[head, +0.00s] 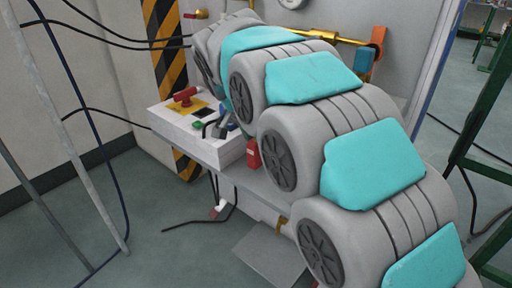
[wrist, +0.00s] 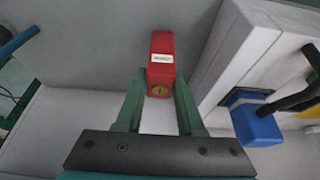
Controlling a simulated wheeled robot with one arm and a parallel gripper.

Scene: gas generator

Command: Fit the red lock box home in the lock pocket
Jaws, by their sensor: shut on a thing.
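The red lock box (wrist: 161,58) has a white label and a round yellow keyhole on its near end. In the wrist view my gripper (wrist: 160,74) has its two green fingers closed on either side of it. In the head view the red box (head: 254,154) shows just right of the white control box, beside my arm's large grey links. The fingers are hidden behind my arm there. I cannot make out the lock pocket in either view, nor tell whether the box touches the grey surface behind it.
The white control box (head: 225,153) carries a red handle (head: 185,96) and a green button. A blue plug (wrist: 256,124) with a black cable sits close right of my gripper in the wrist view. Loose black cables hang at the left. A green frame (head: 490,110) stands far right.

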